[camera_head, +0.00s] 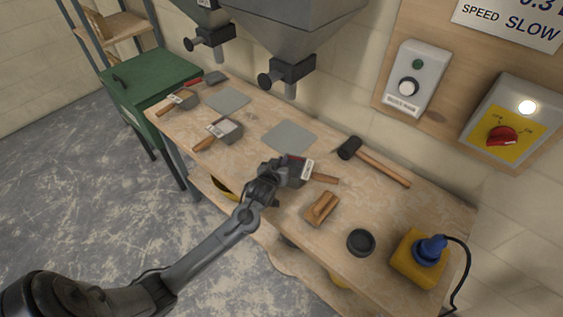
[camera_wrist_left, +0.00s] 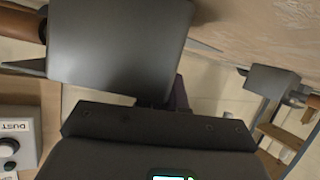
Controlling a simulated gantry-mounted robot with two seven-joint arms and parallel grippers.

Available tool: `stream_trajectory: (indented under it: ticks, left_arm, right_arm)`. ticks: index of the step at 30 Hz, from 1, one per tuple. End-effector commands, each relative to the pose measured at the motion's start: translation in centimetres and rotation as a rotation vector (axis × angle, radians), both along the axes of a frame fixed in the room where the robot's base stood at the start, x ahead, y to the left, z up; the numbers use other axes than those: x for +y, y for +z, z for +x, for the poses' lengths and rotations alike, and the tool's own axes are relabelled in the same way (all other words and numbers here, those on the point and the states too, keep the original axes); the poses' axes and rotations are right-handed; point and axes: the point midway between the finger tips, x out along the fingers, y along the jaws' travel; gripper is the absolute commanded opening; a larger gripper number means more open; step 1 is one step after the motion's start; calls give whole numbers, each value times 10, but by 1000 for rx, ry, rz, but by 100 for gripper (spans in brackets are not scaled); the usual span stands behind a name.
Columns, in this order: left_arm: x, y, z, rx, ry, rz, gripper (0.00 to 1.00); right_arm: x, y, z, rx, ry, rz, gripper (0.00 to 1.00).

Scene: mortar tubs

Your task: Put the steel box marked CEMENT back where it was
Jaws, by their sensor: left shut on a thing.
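My left gripper (camera_head: 278,177) is shut on a steel box (camera_head: 296,172) with a wooden handle (camera_head: 325,179) and a white label (camera_head: 307,169) too small to read. It is over the middle of the bench, beside a grey plate (camera_head: 290,138); I cannot tell whether the box touches the bench. In the left wrist view the box's grey wall (camera_wrist_left: 120,45) fills the upper left. Two similar handled boxes stand further left, one nearer (camera_head: 228,132) and one at the far end (camera_head: 186,99); their labels are unreadable. My right gripper is out of view.
The bench (camera_head: 390,205) also holds another grey plate (camera_head: 228,101), a mallet (camera_head: 350,149), a wooden block (camera_head: 322,208), a black round dish (camera_head: 361,242) and a yellow-and-blue device (camera_head: 420,262). Hoppers with spouts (camera_head: 287,73) hang above. A green cabinet (camera_head: 155,85) stands left.

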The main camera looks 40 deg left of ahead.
Motion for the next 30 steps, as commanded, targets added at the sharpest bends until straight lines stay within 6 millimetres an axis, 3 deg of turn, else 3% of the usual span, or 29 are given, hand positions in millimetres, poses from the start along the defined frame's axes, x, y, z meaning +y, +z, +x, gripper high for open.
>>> stream_trajectory:
  ticks: [5, 6, 12, 23, 30]
  left_arm:
    - [0, -3, 0, -1, 0, 0, 0]
    - [0, -3, 0, -2, 1, 0, 11]
    - [0, -3, 0, -2, 1, 0, 38]
    - [-2, -2, -4, 0, -1, 1, 38]
    - [-14, 11, -29, 0, -2, -1, 38]
  right_arm:
    - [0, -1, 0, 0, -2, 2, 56]
    - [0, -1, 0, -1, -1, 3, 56]
    - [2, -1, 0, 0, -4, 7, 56]
    - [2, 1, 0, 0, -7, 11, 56]
    - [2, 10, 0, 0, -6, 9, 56]
